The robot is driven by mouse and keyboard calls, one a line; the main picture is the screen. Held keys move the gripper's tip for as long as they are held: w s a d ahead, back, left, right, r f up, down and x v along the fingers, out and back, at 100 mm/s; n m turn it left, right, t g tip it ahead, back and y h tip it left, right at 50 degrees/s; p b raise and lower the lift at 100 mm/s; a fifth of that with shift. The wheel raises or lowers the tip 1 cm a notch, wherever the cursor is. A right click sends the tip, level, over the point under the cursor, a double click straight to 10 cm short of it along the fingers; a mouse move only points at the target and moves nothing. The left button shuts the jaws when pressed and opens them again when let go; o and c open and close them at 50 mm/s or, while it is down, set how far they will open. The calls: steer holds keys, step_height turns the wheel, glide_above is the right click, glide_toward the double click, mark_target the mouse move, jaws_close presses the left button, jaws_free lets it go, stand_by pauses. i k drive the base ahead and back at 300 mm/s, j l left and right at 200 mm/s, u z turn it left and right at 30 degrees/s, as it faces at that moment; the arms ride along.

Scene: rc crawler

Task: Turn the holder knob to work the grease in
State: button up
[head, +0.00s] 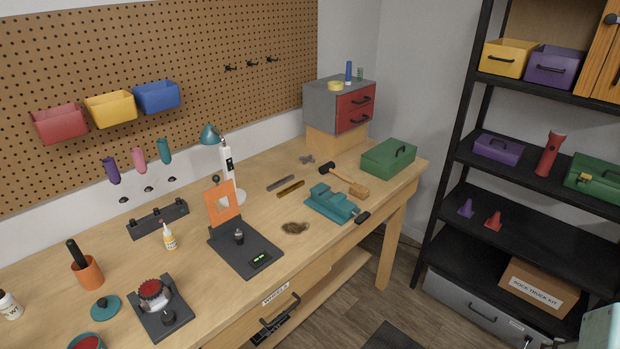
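The holder (158,318) is a dark grey plate near the front edge of the bench at lower left. A metallic ring-shaped part with a red top (153,290) sits on it. A small dark knob (168,317) stands at the front of the holder, below the red-topped part. Nothing touches the knob. I cannot make out its turned angle. My gripper does not show in the head view.
A teal lid (105,307) and a teal tub with red contents (87,343) lie left of the holder. An orange cup (87,272), a glue bottle (168,236) and a dark stand with an orange frame (246,252) are nearby. A teal vise (332,203) stands farther right.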

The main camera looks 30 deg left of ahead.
mark_target(168, 316)
steer(key=l+u, duration=0.1)
steer(key=u, duration=2.7)
steer(key=z, duration=0.15)
steer(key=k+l, duration=0.05)
